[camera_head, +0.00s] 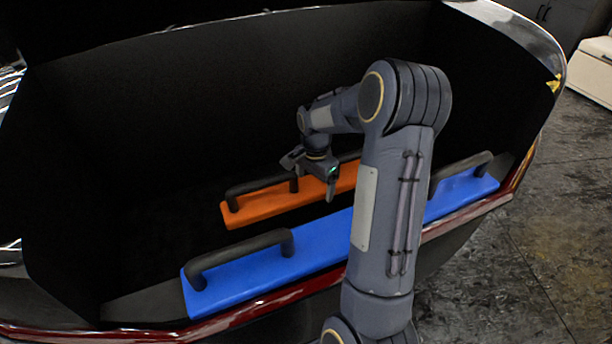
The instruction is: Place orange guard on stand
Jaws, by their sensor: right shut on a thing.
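The orange guard (262,208) is a long orange bar with black handles. It is in the dark open trunk, behind the blue guard. My right gripper (316,178) is over the middle of the orange guard, pointing down, and is shut on it. The exact contact is hard to see, and my right arm hides the guard's right end. I cannot tell whether the guard hangs free or rests on something. No stand can be made out in this view. My left gripper is out of view.
A blue guard (240,282) with black handles lies along the trunk's front sill, partly hidden by my right arm. The red bumper edge (482,208) runs below it. The dark trunk walls enclose the back. Bare grey floor (555,225) is at the right.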

